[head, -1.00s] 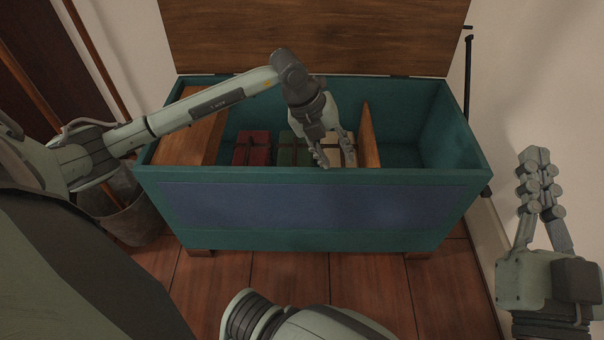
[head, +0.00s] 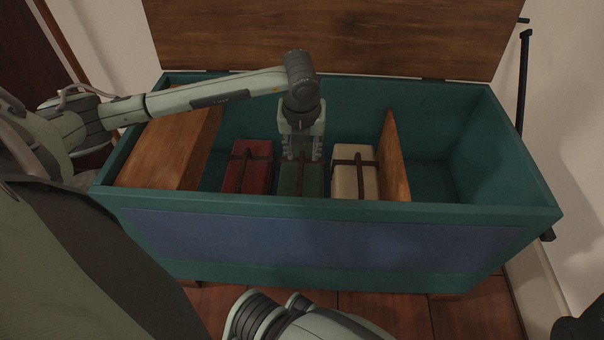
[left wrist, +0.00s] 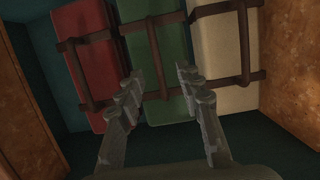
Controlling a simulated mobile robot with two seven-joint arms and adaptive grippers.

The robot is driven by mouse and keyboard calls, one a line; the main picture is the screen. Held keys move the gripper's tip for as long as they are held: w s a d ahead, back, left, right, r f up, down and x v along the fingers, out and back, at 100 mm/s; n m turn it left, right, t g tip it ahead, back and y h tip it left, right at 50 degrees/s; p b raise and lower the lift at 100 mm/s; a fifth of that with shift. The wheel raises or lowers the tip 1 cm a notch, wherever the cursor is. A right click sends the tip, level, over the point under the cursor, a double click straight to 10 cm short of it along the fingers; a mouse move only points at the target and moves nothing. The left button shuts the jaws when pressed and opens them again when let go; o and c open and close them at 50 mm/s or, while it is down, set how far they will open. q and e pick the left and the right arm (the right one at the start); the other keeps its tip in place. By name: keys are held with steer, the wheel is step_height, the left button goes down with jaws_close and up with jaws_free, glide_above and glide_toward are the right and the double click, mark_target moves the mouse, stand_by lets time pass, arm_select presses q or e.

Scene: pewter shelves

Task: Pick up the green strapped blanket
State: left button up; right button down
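The green strapped blanket (head: 303,180) lies in the teal chest between a red one and a cream one, with dark brown straps around it. It also shows in the left wrist view (left wrist: 158,60). My left gripper (head: 302,157) points down over the back part of the green blanket. In the left wrist view its two fingers (left wrist: 157,82) are spread apart, with the green blanket and its strap between and beyond them. Whether the fingertips touch it I cannot tell. My right gripper does not show clearly; only a dark part is at the lower right corner.
The red strapped blanket (head: 249,167) and the cream one (head: 353,172) stand close on either side. A wooden divider (head: 394,160) is right of the cream one. A wooden tray or cover (head: 170,150) fills the chest's left end. The chest's front rim (head: 330,208) is nearer me; its lid is open.

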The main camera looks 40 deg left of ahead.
mark_target(301, 169)
arm_select(q)
steer(key=x, duration=0.2)
steer(key=b+x, duration=0.1)
steer(key=x, duration=0.1)
steer(key=s+b+x, duration=0.1)
steer(key=x, duration=0.2)
steer(key=shift+s+f, duration=0.1)
steer(key=shift+f, duration=0.35)
steer(key=shift+c, duration=0.3)
jaws_close()
steer(key=shift+w+a+r, duration=0.1)
steer(key=shift+w+r, duration=0.05)
steer(key=shift+w, duration=0.1)
